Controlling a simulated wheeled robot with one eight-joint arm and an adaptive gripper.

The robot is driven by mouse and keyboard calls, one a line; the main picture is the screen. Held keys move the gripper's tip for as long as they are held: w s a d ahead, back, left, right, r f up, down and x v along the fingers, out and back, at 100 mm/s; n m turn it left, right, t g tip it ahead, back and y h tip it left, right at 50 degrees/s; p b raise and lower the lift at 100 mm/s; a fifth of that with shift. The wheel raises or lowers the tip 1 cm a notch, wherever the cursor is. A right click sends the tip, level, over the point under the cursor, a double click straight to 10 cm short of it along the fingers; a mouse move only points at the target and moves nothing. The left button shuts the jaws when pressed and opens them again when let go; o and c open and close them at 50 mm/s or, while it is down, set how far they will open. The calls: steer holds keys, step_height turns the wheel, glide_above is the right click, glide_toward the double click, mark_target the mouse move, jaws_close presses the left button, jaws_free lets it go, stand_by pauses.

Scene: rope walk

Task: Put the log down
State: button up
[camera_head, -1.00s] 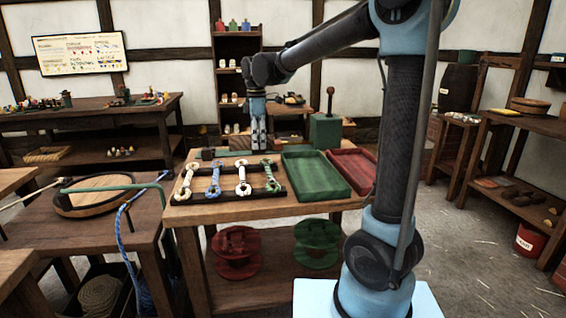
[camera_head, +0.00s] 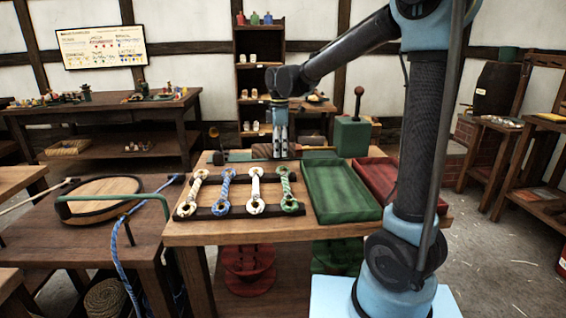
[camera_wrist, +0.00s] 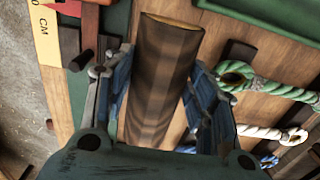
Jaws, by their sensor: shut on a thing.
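The log (camera_wrist: 160,80), a dark brown banded cylinder with a paler end, lies between the two fingers of my gripper (camera_wrist: 165,95) in the wrist view. My gripper is shut on it. In the head view my gripper (camera_head: 281,155) points down at the back of the worktable (camera_head: 200,235), behind the rope pieces. I cannot tell whether the log touches the table.
Several rope pieces with looped ends (camera_head: 255,190) lie on dark bars at the table's front left. A green tray (camera_head: 340,192) and a red tray (camera_head: 385,180) are at right. A green block with a knobbed lever (camera_head: 352,137) stands behind them. A yellow rule (camera_wrist: 44,35) shows in the wrist view.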

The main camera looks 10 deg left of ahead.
steer(key=shift+f, duration=2.4)
steer(key=shift+f, duration=0.1)
steer(key=o, duration=0.9)
steer(key=shift+o, duration=0.2)
steer(key=shift+o, duration=0.2)
step_height(320, 180, up, 12)
step_height(320, 180, up, 5)
glide_above(274, 167)
steer(key=f, duration=1)
steer(key=shift+w+a+f, duration=0.1)
steer(key=shift+w+f, duration=0.1)
steer(key=shift+f, duration=0.2)
steer(key=shift+s+f, duration=0.15)
steer(key=shift+f, duration=2.9)
